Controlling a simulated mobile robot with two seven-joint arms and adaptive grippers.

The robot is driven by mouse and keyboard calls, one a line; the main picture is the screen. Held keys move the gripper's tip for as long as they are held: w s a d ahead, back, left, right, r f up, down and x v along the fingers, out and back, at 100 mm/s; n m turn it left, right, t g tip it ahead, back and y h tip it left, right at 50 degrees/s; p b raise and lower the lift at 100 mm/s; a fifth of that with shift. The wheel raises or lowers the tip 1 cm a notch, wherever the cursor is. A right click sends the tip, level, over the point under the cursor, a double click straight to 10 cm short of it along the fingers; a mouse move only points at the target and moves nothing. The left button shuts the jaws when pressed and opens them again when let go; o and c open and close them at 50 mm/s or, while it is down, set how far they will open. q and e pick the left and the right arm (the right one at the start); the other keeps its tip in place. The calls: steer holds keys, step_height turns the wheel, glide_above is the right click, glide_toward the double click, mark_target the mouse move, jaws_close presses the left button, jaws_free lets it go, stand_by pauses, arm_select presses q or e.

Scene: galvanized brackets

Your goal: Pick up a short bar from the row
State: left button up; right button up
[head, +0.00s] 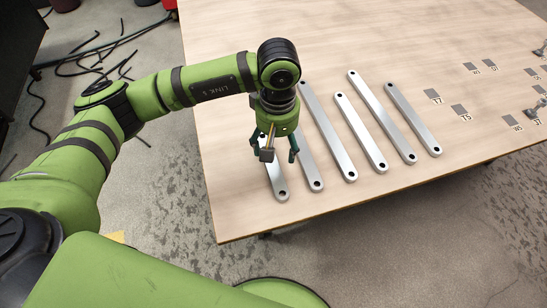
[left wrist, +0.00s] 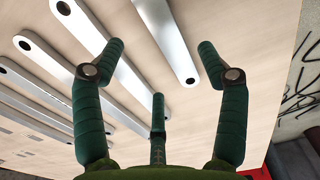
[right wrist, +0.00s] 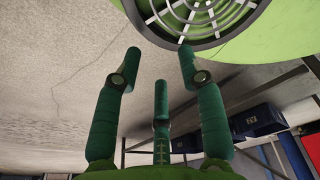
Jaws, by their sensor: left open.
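Several flat silver bars with a hole at each end lie in a slanted row on the table. Shorter ones include the bar fourth from the left (head: 360,131) and the rightmost bar (head: 413,118); longer ones stand between. My left gripper (head: 276,155) is open above the leftmost bar (head: 278,184), hiding much of it and part of its neighbour (head: 311,168), so I cannot tell their lengths. In the left wrist view one bar (left wrist: 168,40) shows between the spread fingers, apart from them. My right gripper (right wrist: 160,58) is open and empty, outside the head view.
The wooden table (head: 230,205) is bare at its near left corner. Small grey labelled squares (head: 460,110) and metal brackets (head: 541,50) are on its right side. Black cables (head: 95,55) lie on the floor at the left. Blue bins (right wrist: 255,120) show in the right wrist view.

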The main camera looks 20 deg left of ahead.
mark_target(275, 162)
arm_select(q)
steer(key=f, duration=0.2)
steer(key=f+p, duration=0.1)
steer(key=f, duration=0.2)
steer(key=shift+s+a+f, duration=0.15)
steer(key=shift+s+f, duration=0.05)
steer(key=shift+f, duration=0.15)
arm_select(e)
steer(key=shift+g, duration=0.5)
steer(key=s, duration=0.4)
steer(key=shift+s+d+r, duration=0.15)
steer(key=shift+d+r, duration=0.1)
steer(key=shift+r, duration=0.05)
arm_select(q)
steer(key=c, duration=1.2)
steer(key=shift+c, duration=1.1)
arm_select(e)
steer(key=shift+w+d, duration=0.2)
steer(key=shift+w, duration=0.45)
